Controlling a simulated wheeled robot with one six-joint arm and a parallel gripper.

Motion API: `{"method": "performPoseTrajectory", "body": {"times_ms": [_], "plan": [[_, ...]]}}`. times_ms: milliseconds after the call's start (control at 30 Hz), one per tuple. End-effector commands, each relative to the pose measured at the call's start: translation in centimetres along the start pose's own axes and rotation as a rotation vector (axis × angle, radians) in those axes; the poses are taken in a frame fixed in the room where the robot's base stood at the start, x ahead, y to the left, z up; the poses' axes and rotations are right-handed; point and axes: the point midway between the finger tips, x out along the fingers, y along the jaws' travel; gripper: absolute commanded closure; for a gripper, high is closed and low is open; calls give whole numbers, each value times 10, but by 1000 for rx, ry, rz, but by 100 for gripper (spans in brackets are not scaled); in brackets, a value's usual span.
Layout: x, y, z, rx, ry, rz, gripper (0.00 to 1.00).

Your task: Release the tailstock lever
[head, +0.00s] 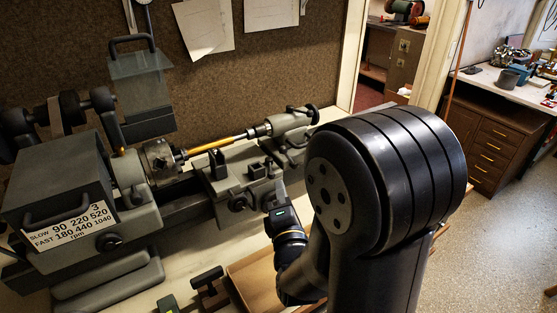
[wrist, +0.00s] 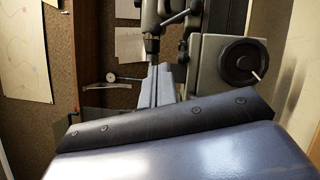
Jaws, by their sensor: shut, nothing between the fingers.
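The grey tailstock (head: 288,122) stands at the right end of the lathe bed in the head view. A dark lever (head: 296,109) shows on its top, beside the dark handwheel (head: 312,114); its exact setting is too small to tell. My gripper (head: 274,196) is in front of the lathe, below and left of the tailstock and apart from the lever. It is shut and empty, with its fingertips hard to make out against the dark carriage. In the wrist view a large black handwheel (wrist: 243,62) with a pale handle shows at the upper right; the lever cannot be made out there.
A brass-coloured rod (head: 212,146) runs from the chuck (head: 158,160) towards the tailstock. The carriage (head: 238,172) with its knobs lies near my gripper. A shallow wooden tray (head: 258,285) and dark-handled tools lie on the bench in front. A doorway opens at the right.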

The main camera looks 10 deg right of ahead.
Motion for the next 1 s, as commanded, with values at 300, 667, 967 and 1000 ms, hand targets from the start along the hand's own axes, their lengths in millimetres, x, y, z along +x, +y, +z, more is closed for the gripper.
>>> {"method": "performPoseTrajectory", "body": {"times_ms": [300,667,967,1000], "plan": [[13,1,0,1,0,-2,100],[76,2,1,0,0,-1,100],[99,0,0,0,0,-2,100],[100,0,0,0,0,-1,100]]}}
